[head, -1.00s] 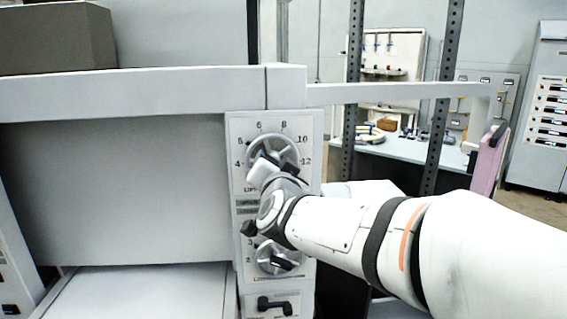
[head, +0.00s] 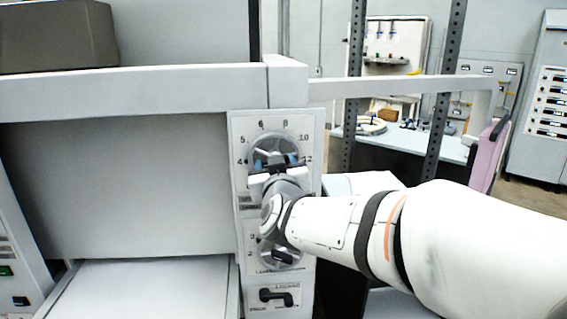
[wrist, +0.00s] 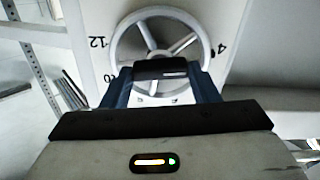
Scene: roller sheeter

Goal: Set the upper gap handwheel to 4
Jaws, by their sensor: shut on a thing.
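The upper gap handwheel (head: 275,142) is a grey spoked wheel on a white panel, with a number dial around it reading 4, 5, 6, 8, 10 and 12. In the wrist view the handwheel (wrist: 120,48) appears upside down, with 12 at left and 4 at right. My gripper (head: 276,161) is in front of the wheel's lower half. In the wrist view my gripper (wrist: 160,74) has its blue fingers on either side of a black grip (wrist: 160,67) at the wheel's middle, shut on it. No pointer mark is readable, so the setting cannot be told.
Below is a second, lower handwheel (head: 280,257) with a black grip, partly behind my wrist. Under it is a black lever (head: 276,296). A grey machine cover (head: 120,185) stands left of the panel. My arm comes in from the right.

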